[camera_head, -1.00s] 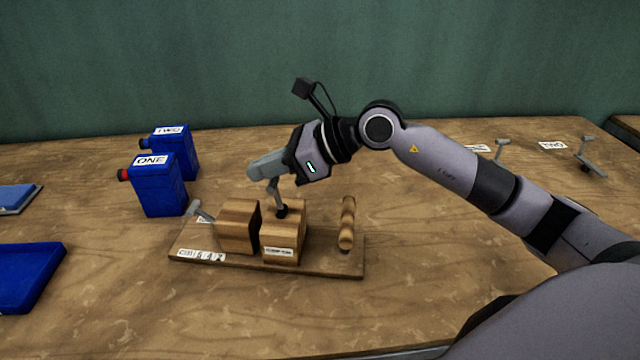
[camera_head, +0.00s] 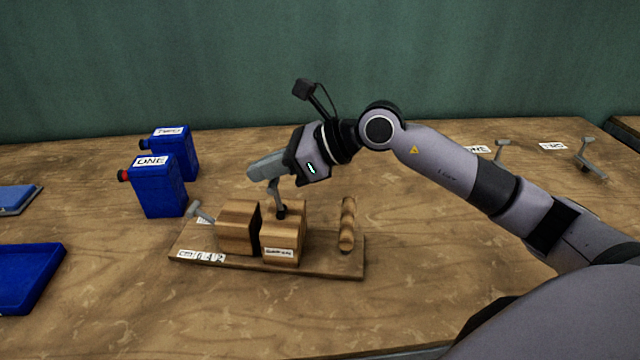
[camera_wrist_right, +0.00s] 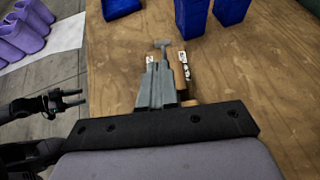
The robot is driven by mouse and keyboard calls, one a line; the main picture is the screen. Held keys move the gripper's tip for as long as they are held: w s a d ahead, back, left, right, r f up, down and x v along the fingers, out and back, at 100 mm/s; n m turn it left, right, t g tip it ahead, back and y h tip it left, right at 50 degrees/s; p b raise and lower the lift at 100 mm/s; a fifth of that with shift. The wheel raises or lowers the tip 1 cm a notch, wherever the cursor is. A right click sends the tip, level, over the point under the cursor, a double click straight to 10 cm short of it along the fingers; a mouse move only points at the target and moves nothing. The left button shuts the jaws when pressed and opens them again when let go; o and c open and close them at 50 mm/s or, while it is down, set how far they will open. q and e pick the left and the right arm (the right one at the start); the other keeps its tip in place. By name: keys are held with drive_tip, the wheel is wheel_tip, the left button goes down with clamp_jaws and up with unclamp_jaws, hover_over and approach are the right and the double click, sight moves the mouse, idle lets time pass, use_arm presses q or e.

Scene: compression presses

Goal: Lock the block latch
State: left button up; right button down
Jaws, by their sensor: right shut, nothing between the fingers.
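The wooden press has a bare base board (camera_head: 315,265), two wooden blocks and a round wooden handle. The right block (camera_head: 283,245) carries a label. A grey upright lever with a dark foot (camera_head: 279,208) stands on top of it. A second grey handle (camera_head: 200,212) sticks out left of the left block (camera_head: 238,228); it also shows in the right wrist view (camera_wrist_right: 163,45). My right gripper (camera_head: 252,172) is shut and empty, just above the upright lever's top; I cannot tell whether they touch. In the wrist view its fingers hide most of the press.
Two blue jugs, labelled ONE (camera_head: 155,185) and TWO (camera_head: 175,150), stand behind and left of the press. A blue tray (camera_head: 30,280) lies at the front left. Grey levers (camera_head: 590,160) stand at the far right. Table in front of the press is clear.

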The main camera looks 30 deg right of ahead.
drive_tip(key=shift+r, duration=0.1)
use_arm(q)
drive_tip(key=shift+r+p, duration=0.5)
use_arm(e)
drive_tip(key=shift+r, duration=0.7)
use_arm(q)
drive_tip(key=shift+s, duration=0.65)
use_arm(e)
drive_tip(key=s+d+r, duration=0.2)
drive_tip(key=d+r, duration=0.1)
drive_tip(key=r, duration=0.3)
drive_tip(key=s+d+r, duration=0.2)
drive_tip(key=d+r, duration=0.1)
drive_tip(key=r, duration=0.3)
drive_tip(key=shift+s, duration=0.3)
drive_tip(key=shift+f, duration=0.1)
